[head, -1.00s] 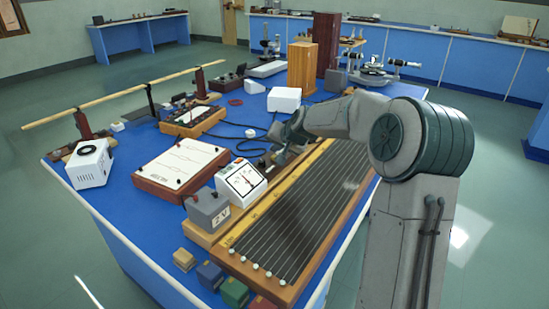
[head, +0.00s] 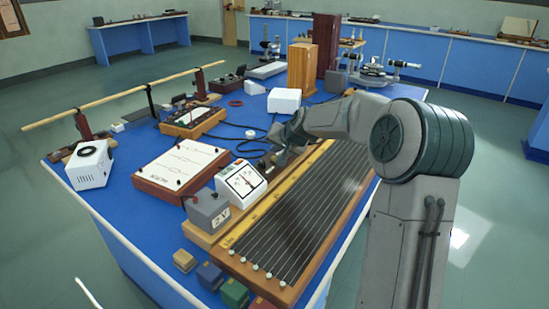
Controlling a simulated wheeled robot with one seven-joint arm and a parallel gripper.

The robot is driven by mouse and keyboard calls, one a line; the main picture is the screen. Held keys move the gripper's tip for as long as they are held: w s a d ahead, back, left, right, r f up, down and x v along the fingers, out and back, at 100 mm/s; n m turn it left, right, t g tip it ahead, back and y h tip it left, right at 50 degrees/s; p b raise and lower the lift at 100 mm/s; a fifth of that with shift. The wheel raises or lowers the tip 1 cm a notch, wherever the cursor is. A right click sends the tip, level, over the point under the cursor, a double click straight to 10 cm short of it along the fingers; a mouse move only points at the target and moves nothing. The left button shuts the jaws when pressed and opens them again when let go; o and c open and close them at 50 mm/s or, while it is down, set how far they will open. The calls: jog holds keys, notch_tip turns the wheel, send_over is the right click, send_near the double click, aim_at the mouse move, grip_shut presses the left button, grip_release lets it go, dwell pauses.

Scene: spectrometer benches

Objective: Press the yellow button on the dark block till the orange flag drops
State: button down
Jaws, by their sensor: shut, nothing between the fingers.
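My gripper (head: 273,161) is at the end of my arm, low over the blue bench behind the white dial meter and beside the long stringed board. Its fingers look closed with nothing held, though they are small and partly hidden by my own wrist. I cannot make out the yellow button, its dark block or the orange flag. They may be hidden behind my gripper and wrist or be too small to tell. I cannot tell whether the fingertips touch anything.
The white dial meter (head: 241,182) and a grey 2 V box (head: 208,209) stand left of the stringed board (head: 290,215). A white-topped board (head: 180,163) lies farther left. Black cables (head: 232,139) and a white box (head: 284,100) lie behind. Small coloured blocks line the front edge.

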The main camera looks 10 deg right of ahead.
jog(key=shift+f, duration=0.1)
dwell(0.6)
jog(key=shift+f+b, duration=0.35)
jog(key=shift+b, duration=0.15)
jog(key=shift+f+b, duration=0.45)
jog(key=shift+f, duration=0.05)
dwell(0.4)
jog(key=shift+r, duration=0.1)
jog(key=shift+r+p, duration=0.55)
jog(key=shift+r, duration=0.3)
jog(key=shift+r, duration=0.1)
jog(key=shift+r+p, duration=1.6)
jog(key=shift+r, duration=0.85)
jog(key=shift+f, duration=0.1)
